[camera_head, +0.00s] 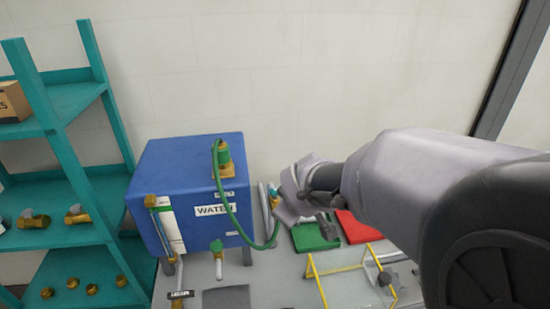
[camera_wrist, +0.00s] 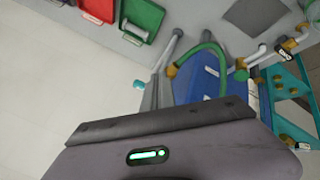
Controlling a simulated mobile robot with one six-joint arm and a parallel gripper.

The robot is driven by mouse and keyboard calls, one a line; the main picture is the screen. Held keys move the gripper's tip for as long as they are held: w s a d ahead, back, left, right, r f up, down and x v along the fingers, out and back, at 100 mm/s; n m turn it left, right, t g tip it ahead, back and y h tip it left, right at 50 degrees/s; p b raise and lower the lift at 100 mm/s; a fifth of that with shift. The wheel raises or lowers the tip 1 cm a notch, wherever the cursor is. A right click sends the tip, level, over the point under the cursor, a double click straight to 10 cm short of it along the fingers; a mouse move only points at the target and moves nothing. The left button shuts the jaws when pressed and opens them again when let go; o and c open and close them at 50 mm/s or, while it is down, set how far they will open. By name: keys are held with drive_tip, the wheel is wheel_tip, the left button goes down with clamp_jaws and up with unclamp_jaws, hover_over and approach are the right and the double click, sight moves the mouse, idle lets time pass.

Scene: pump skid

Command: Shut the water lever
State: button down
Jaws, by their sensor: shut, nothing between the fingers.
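The blue tank (camera_head: 180,165) labelled WATER (camera_head: 213,210) stands left of centre in the head view, and part of it shows in the wrist view (camera_wrist: 195,85). I cannot tell for sure which fitting is the water lever. A brass fitting with a light blue tip (camera_head: 276,214) sits right of the tank at the hose end, partly hidden by my gripper. A green valve with a white pipe (camera_head: 217,250) is in front of the tank. My gripper (camera_head: 292,205) is shut and empty, close to the right of that brass fitting; contact cannot be told.
A green hose (camera_head: 232,215) loops down the tank's front. A teal shelf (camera_head: 75,180) with brass fittings stands left. A small labelled fitting (camera_head: 180,296) is in front.

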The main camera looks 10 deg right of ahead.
drive_tip(key=s+d+r+p, duration=0.3)
drive_tip(key=r, duration=0.4)
drive_tip(key=s+a+f+m+y+b, duration=0.1)
drive_tip(key=s+a+f+m+b, duration=0.3)
drive_tip(key=s+b, duration=0.5)
drive_tip(key=s+a+f+m+g+y+b, duration=0.1)
drive_tip(key=s+a+f+m+y+b, duration=0.1)
drive_tip(key=s+a+f+m+b, duration=0.3)
drive_tip(key=s+f+m+b, duration=0.2)
drive_tip(key=s+f+b, duration=0.2)
drive_tip(key=f, duration=0.2)
drive_tip(key=shift+s+f+m+g, duration=0.2)
drive_tip(key=shift+m+g, duration=0.1)
drive_tip(key=shift+m, duration=0.1)
